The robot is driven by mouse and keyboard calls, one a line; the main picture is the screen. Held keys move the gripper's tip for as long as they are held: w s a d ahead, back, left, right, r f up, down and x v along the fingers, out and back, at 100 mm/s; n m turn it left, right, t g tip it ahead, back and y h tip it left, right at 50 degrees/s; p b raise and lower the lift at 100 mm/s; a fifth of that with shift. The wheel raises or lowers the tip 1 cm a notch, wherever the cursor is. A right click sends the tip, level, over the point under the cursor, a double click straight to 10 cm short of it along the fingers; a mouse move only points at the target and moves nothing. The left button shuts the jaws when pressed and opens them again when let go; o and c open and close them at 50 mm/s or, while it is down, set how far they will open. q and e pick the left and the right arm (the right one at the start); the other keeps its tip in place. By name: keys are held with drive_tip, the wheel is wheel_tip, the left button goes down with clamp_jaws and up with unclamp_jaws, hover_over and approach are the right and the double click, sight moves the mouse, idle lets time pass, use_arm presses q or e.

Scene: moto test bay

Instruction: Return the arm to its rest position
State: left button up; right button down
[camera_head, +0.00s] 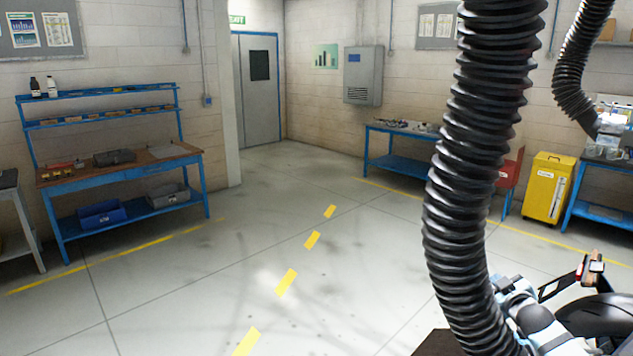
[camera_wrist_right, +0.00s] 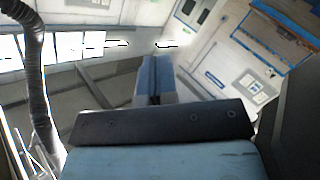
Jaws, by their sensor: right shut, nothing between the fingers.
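My right gripper (camera_wrist_right: 153,62) shows in the right wrist view with its two blue fingers pressed together and nothing between them. It points up toward the upper walls and ceiling and touches nothing that I can see. In the head view, light blue and white parts of my right arm show low at the right, partly behind a thick black ribbed hose (camera_head: 462,180). The fingertips are hard to make out there. My left arm and gripper do not show.
The hose hangs close in front, and another hose (camera_head: 575,75) hangs at the upper right. Dark machine parts (camera_head: 598,312) lie at the lower right. A blue workbench (camera_head: 125,171) stands left, a yellow cabinet (camera_head: 546,190) right. The middle floor is clear.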

drive_tip(key=s+a+f+g+y, duration=0.3)
drive_tip(key=s+a+f+y, duration=0.1)
drive_tip(key=s+a+f, duration=1.5)
drive_tip(key=s+a+f+m+g, duration=0.1)
drive_tip(key=s+a+f, duration=0.1)
drive_tip(key=s+a, duration=0.4)
drive_tip(key=s+a+f+m+g+y, duration=0.1)
drive_tip(key=s+a, duration=0.6)
drive_tip(key=s, duration=0.8)
drive_tip(key=shift+f, duration=0.75)
drive_tip(key=shift+s, duration=0.1)
